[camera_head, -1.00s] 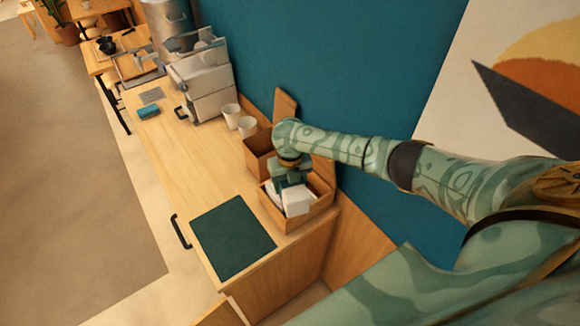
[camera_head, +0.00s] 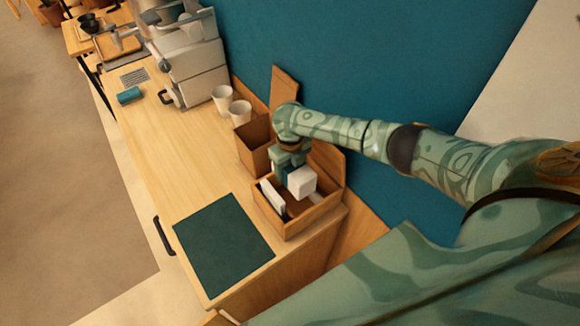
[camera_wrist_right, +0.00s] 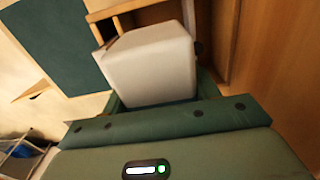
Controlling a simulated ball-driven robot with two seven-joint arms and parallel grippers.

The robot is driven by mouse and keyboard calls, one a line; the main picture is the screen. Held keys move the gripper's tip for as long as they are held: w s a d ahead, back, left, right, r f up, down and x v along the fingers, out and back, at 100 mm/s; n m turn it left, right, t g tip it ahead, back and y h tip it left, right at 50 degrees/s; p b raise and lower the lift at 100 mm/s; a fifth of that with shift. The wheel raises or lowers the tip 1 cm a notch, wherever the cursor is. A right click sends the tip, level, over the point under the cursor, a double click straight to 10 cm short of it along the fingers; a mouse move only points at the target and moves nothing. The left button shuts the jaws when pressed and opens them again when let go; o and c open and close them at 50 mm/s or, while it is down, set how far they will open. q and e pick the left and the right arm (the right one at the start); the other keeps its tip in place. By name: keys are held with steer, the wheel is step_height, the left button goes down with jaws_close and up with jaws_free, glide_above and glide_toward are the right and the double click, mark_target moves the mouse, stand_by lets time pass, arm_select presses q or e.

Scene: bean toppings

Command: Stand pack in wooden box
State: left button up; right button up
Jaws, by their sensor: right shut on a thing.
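The open wooden box (camera_head: 300,223) stands at the near end of the counter, beside the wall. My right gripper (camera_head: 291,174) is over the box, pointing down, shut on a white pack (camera_head: 302,181). The held pack is at or just above the box opening; I cannot tell whether it touches anything inside. Another white, slab-like piece (camera_head: 272,197) is inside the box along its left side. In the right wrist view, the held pack (camera_wrist_right: 150,62) fills the space between the fingers of my right gripper (camera_wrist_right: 155,100). My left gripper is out of view.
A dark green mat (camera_head: 222,243) lies left of the box. A taller wooden bin (camera_head: 253,143) stands just behind the box, with two pale cups (camera_head: 231,103) beyond. A blue object (camera_head: 129,96) and a metal machine (camera_head: 188,60) are farther along. The counter's middle is clear.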

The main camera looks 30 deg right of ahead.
steer(key=shift+s+a+f+b, duration=0.1)
steer(key=shift+s+f+b, duration=0.1)
steer(key=shift+f+b, duration=0.4)
step_height(320, 180, down, 3)
steer(key=b, duration=0.3)
steer(key=shift+w+f, duration=0.1)
steer(key=shift+f, duration=0.1)
steer(key=shift+f+b, duration=0.35)
steer(key=shift+f, duration=0.05)
steer(key=o, duration=1.1)
steer(key=shift+r, duration=0.1)
